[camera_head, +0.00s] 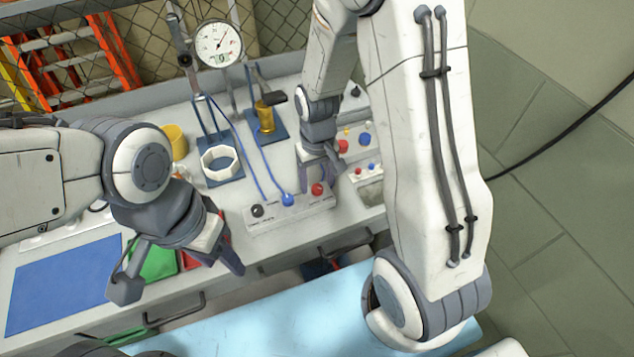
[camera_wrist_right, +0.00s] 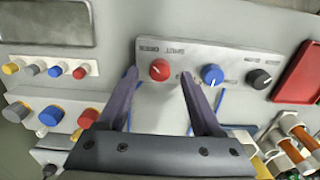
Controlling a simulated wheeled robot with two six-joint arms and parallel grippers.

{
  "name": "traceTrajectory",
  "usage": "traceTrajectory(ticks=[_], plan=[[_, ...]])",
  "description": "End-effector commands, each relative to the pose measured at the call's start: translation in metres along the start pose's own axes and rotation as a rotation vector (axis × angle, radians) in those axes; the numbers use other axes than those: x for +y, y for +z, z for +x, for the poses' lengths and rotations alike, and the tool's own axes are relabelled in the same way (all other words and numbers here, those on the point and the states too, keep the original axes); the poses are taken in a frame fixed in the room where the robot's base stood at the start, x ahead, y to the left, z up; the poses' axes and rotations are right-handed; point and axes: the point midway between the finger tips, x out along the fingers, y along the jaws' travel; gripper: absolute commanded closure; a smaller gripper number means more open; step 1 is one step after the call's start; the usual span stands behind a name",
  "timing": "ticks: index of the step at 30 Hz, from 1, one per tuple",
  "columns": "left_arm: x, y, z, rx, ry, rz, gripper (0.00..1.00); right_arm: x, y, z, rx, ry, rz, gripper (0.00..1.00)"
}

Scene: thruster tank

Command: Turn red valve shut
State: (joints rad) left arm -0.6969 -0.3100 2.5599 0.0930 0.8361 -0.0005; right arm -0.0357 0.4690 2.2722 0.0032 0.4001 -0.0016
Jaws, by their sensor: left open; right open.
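The red valve (camera_head: 318,188) is a round knob at the right end of a pale valve panel (camera_head: 290,217). In the right wrist view the red valve (camera_wrist_right: 159,69) has a small pale mark on its face, with small lettering beside it. My right gripper (camera_head: 322,181) is open over the valve. In its wrist view the fingertips (camera_wrist_right: 158,75) lie on either side of the knob; whether they touch it I cannot tell. My left gripper (camera_head: 180,277) is open and empty, above the front of the bench at left, away from the valve panel.
A blue knob (camera_head: 287,199) and a black knob (camera_head: 257,211) share the panel. A dial gauge (camera_head: 219,43) stands behind. A white ring (camera_head: 221,161) and a yellow cup (camera_head: 175,141) stand nearby. A blue mat (camera_head: 65,283) lies at left. Blue lines run behind the panel.

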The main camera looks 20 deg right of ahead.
Motion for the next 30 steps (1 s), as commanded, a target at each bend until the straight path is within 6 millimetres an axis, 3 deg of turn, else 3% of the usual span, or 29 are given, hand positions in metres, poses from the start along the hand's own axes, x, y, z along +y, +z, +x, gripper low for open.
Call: traceTrajectory(ticks=[5, 14, 19, 30], plan=[[0.0, 0.0, -0.001, 0.0, 0.0, 0.0, 0.5, 0.0, 0.001, 0.015, -0.002, 0.0, -0.001, 0.33], [0.0, 0.0, 0.0, 0.0, 0.0, 0.0, 0.5, 0.0, 0.0, 0.017, 0.001, 0.0, -0.001, 0.33], [0.0, 0.0, 0.0, 0.0, 0.0, 0.0, 0.5, 0.0, 0.0, 0.017, 0.0, 0.0, -0.001, 0.98], [0.0, 0.0, -0.002, 0.0, 0.0, 0.0, 0.5, -0.001, 0.0, 0.016, 0.0, 0.0, 0.038, 1.0]])
